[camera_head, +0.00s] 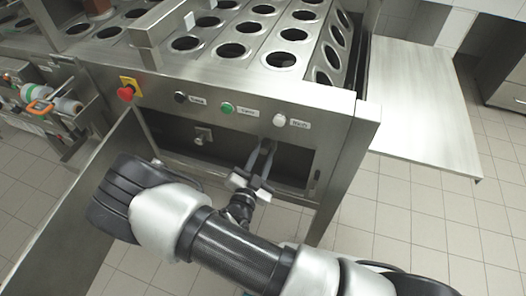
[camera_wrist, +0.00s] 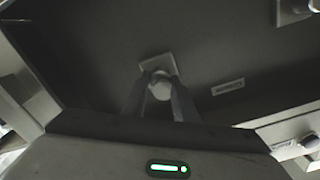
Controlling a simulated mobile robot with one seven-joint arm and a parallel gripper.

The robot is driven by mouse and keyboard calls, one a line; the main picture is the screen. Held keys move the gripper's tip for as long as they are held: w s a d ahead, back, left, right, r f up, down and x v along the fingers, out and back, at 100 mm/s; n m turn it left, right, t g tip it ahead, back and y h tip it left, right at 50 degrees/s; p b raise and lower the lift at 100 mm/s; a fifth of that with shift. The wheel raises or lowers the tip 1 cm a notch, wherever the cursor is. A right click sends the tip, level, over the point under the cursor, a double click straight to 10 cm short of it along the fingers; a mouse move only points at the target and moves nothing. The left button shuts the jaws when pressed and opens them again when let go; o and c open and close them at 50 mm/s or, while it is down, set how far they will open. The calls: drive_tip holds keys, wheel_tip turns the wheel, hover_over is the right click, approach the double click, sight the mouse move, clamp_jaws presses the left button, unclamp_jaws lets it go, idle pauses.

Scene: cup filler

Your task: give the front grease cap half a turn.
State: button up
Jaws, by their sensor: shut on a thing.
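A pale round grease cap (camera_wrist: 160,86) on a square plate (camera_wrist: 152,63) shows in the middle of the wrist view. My gripper (camera_wrist: 159,90) is shut on this cap, one finger on each side. In the head view, my gripper (camera_head: 263,148) reaches into the open bay under the control panel, and its fingers and the panel edge hide the held cap there. A second cap on a square plate (camera_head: 203,136) stands apart to the left in the bay. A similar fitting also shows at the wrist view's top right (camera_wrist: 291,10).
A small label (camera_wrist: 228,87) is beside the held cap. The panel above the bay carries a red emergency button (camera_head: 126,92), a black button (camera_head: 181,97), a green button (camera_head: 227,107) and a white button (camera_head: 279,119). An open door (camera_head: 75,215) stands to the left.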

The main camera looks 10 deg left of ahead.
drive_tip(key=m+p, duration=0.1)
drive_tip(key=m, duration=0.2)
drive_tip(key=shift+m, duration=0.3)
drive_tip(key=m+p, duration=0.1)
drive_tip(key=m, duration=0.3)
drive_tip(key=shift+d+m, duration=0.1)
drive_tip(key=shift+m, duration=0.2)
drive_tip(key=m+p, duration=0.1)
drive_tip(key=m, duration=0.3)
drive_tip(key=shift+f+m, duration=0.15)
drive_tip(key=shift+m, duration=0.15)
drive_tip(key=m, duration=0.4)
drive_tip(key=shift+f+p, duration=0.1)
drive_tip(key=shift+p, duration=0.2)
drive_tip(key=m, duration=0.8)
drive_tip(key=shift+f+m+p, duration=0.1)
drive_tip(key=shift+m+p, duration=0.2)
drive_tip(key=m, duration=0.4)
drive_tip(key=shift+a+m, duration=0.2)
drive_tip(key=shift+m, duration=1.9)
